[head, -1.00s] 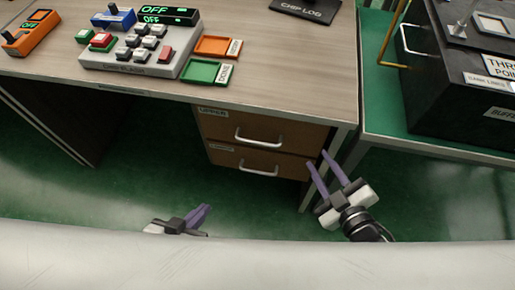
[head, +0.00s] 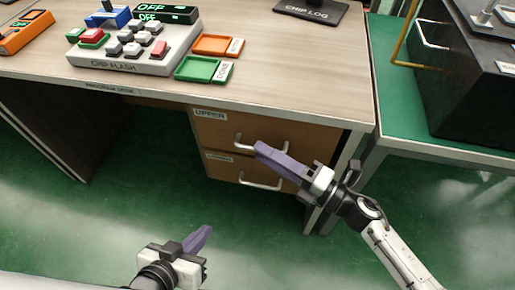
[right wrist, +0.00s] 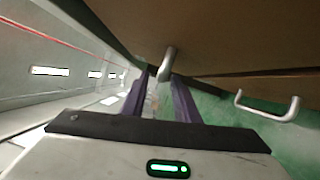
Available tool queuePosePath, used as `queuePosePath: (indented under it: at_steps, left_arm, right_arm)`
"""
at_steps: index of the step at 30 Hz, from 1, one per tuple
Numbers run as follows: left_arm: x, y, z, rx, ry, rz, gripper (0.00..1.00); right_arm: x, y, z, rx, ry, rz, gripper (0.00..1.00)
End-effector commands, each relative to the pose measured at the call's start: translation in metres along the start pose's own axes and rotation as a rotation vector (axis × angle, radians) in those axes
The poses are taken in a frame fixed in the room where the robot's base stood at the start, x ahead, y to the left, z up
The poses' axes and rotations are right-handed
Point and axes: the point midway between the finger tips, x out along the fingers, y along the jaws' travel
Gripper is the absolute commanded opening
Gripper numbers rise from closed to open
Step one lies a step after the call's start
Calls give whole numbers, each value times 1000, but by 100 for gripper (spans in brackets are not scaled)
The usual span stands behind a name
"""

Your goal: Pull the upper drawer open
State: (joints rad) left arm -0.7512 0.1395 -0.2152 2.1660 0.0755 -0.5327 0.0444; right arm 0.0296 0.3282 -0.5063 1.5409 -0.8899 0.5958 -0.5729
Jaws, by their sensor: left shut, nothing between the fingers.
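The upper drawer (head: 222,132) is a brown front labelled UPPER under the desk, and it looks closed. Its pale bar handle (head: 240,141) is partly hidden by my right gripper (head: 265,152). In the right wrist view the purple fingers of my right gripper (right wrist: 159,82) are apart, with the upper handle (right wrist: 168,62) at the gap between their tips. I cannot tell whether they touch it. My left gripper (head: 205,234) is shut and empty, low in front of the desk, away from the drawers.
The lower drawer (head: 222,168) has a similar handle, which also shows in the right wrist view (right wrist: 268,112). The desk top (head: 300,75) holds a button box (head: 135,50) and orange and green trays. A green table (head: 400,115) with a black box stands right.

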Motion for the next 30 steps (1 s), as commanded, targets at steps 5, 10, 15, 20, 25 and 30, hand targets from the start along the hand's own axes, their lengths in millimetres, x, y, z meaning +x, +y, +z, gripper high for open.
queuePosePath:
  at_steps: [5,10,15,20,25,30]
  left_arm:
    - [1,0,1,-2,3,1,0]
    - [0,0,2,-4,1,1,0]
    - [-1,1,4,-5,-3,2,0]
    - [-1,1,4,-5,-3,2,0]
    - [-1,1,4,-5,-2,2,0]
    - [-1,1,3,-4,0,2,0]
  right_arm:
    - [23,0,0,1,-1,1,28]
    - [30,0,0,2,-1,0,28]
    - [30,0,0,2,-1,0,28]
    - [30,0,0,2,-1,0,9]
    - [29,0,0,2,-1,0,0]
    - [29,0,0,3,-1,0,0]
